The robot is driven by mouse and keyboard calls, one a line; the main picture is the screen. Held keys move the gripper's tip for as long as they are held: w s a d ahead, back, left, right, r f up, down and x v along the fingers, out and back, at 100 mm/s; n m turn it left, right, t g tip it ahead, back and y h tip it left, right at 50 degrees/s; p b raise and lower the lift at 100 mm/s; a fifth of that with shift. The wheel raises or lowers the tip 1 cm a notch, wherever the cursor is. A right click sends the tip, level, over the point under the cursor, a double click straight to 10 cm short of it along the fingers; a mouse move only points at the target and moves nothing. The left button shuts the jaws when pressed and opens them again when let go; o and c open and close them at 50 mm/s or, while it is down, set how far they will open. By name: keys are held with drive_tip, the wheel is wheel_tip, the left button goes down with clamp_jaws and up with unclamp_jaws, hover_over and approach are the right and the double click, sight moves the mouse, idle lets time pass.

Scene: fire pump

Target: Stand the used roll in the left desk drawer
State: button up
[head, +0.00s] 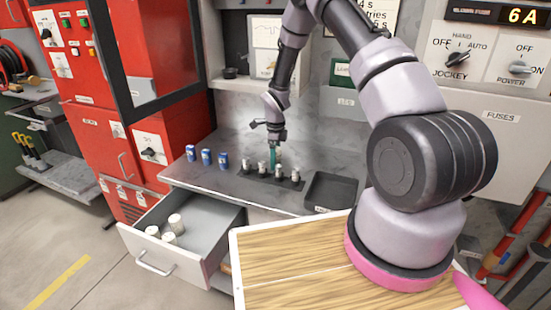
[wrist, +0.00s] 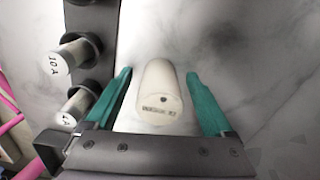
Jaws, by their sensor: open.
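A pale cylindrical roll (wrist: 158,95) is between the two teal fingers of my gripper (wrist: 159,74) in the wrist view. It has a dark spot and a small printed label on its near end; I cannot read the label fully. The fingers are open, with a gap visible on each side. In the head view my gripper (head: 273,156) is low over the desk top, behind the row of fuses, and mostly hides the roll. The left desk drawer (head: 192,262) is pulled open, with several pale rolls (head: 176,222) standing inside at its left.
A black fuse strip (head: 285,182) with several labelled cylinders lies close to my gripper. An empty dark tray (head: 331,190) is at right. A wooden board (head: 290,285) is in front. The drawer's right part looks clear.

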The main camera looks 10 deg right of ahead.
clamp_jaws()
